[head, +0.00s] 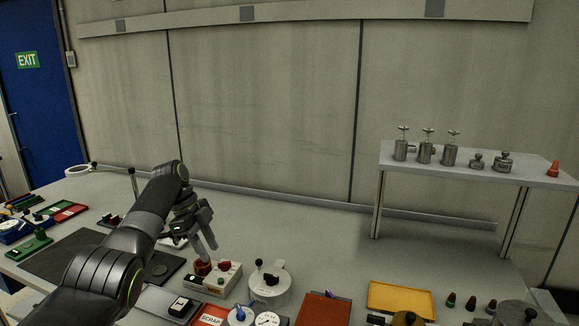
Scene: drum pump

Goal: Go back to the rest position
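My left gripper (205,250) hangs fingers down at the end of my dark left arm, just above a red knob (202,268) on a beige control box (222,284). Its fingers look parted, and I see nothing held between them. I cannot tell whether a fingertip touches the knob. My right gripper is not in view.
A round white device (270,284) stands right of the box. A red SCRAP tray (210,316), a brown-red panel (322,312) and a yellow tray (402,299) lie along the front. A raised shelf (450,166) holds metal weights and valves. The bench's middle back is clear.

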